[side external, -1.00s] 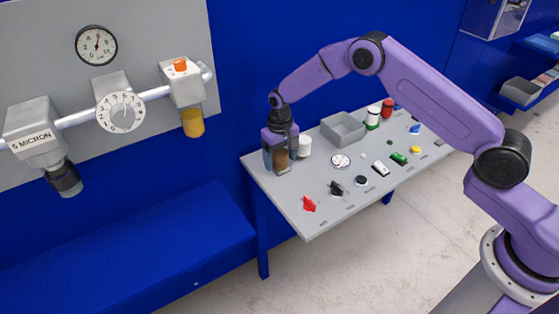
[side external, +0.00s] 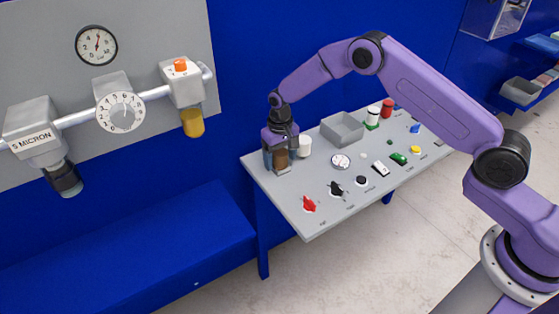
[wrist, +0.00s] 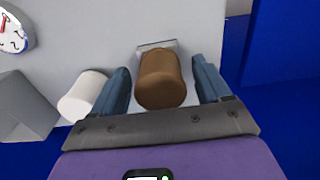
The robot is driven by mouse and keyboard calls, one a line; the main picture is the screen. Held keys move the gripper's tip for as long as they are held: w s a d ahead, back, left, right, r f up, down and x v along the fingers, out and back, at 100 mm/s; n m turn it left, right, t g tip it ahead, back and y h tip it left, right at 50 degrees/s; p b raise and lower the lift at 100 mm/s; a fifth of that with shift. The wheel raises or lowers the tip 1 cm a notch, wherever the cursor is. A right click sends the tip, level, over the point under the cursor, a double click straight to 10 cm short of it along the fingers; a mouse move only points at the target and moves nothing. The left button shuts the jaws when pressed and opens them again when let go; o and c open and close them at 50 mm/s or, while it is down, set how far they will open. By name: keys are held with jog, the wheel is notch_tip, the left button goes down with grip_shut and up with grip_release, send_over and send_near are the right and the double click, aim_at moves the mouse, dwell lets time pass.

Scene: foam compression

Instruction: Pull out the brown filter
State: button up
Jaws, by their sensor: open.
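The brown filter (wrist: 162,80) is a short brown cylinder in the wrist view, seated at a small metallic holder (wrist: 157,45). My gripper (wrist: 163,84) is open, with one blue-grey finger on each side of the filter. A gap shows between each finger and the filter. In the side view, my gripper (side external: 280,158) points down over the far left corner of the grey table, around the brown filter (side external: 281,158). The filter's lower part is partly hidden by the fingers and holder.
A white cylinder (wrist: 84,95) stands close beside the left finger; it also shows in the side view (side external: 304,146). A grey open box (side external: 342,129) stands behind it. A gauge (side external: 340,161), a black knob (side external: 336,189) and a red knob (side external: 309,203) are on the table (side external: 300,222).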

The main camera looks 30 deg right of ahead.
aim_at(280, 152)
jog(key=c, duration=1.4)
jog(key=shift+r, duration=3)
